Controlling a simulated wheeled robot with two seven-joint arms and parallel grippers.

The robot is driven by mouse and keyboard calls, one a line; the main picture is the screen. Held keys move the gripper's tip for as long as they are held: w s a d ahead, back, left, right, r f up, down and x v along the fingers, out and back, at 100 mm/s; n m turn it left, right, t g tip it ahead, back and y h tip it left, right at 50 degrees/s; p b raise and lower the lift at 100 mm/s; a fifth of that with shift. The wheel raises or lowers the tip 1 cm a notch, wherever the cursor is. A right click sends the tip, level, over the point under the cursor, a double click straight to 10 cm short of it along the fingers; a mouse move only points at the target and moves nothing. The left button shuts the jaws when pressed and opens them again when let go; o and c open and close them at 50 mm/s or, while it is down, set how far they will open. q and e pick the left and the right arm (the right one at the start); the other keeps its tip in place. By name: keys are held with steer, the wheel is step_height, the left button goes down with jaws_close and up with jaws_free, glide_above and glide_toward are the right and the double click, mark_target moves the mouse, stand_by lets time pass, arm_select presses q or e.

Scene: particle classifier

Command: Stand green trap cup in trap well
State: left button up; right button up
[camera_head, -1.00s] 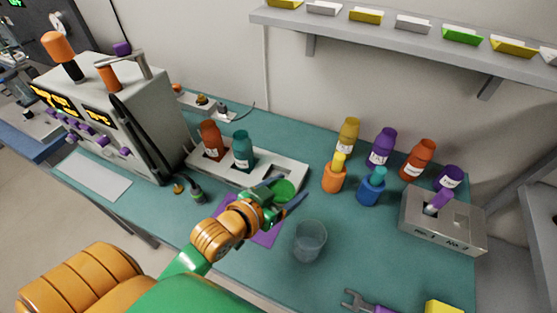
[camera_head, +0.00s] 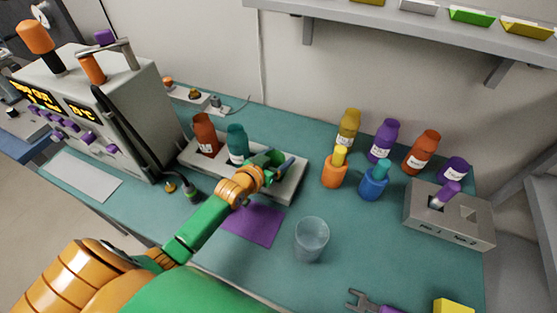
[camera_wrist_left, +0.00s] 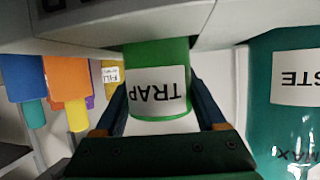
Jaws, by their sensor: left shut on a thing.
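The green trap cup (camera_wrist_left: 158,54) has a white label reading TRAP, upside down in the left wrist view. My left gripper (camera_wrist_left: 161,103) is shut on it, with a dark finger on each side. In the head view, the left gripper (camera_head: 270,170) is at the right end of the white rack (camera_head: 284,193), and the cup (camera_head: 268,156) is partly hidden by it. In the wrist view the cup's base end meets the rack's edge (camera_wrist_left: 215,25). The trap well is hidden, so I cannot tell how deep the cup sits.
A teal bottle (camera_head: 237,143) and a red-brown bottle (camera_head: 205,133) stand in the rack, left of the gripper. A purple mat (camera_head: 254,224) and a clear beaker (camera_head: 311,240) are in front. Orange (camera_head: 334,174) and blue (camera_head: 373,185) bottles stand to the right.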

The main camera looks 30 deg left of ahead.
arm_select(q)
steer(key=shift+f, duration=0.15)
steer(key=shift+f, duration=0.15)
steer(key=o, duration=1.4)
steer(key=shift+c, duration=0.2)
steer(key=shift+s+r, duration=0.25)
steer(key=shift+r, duration=0.05)
steer(key=p+v, duration=0.2)
steer(key=v, duration=0.9)
steer(key=shift+s, duration=0.25)
steer(key=shift+a, duration=0.1)
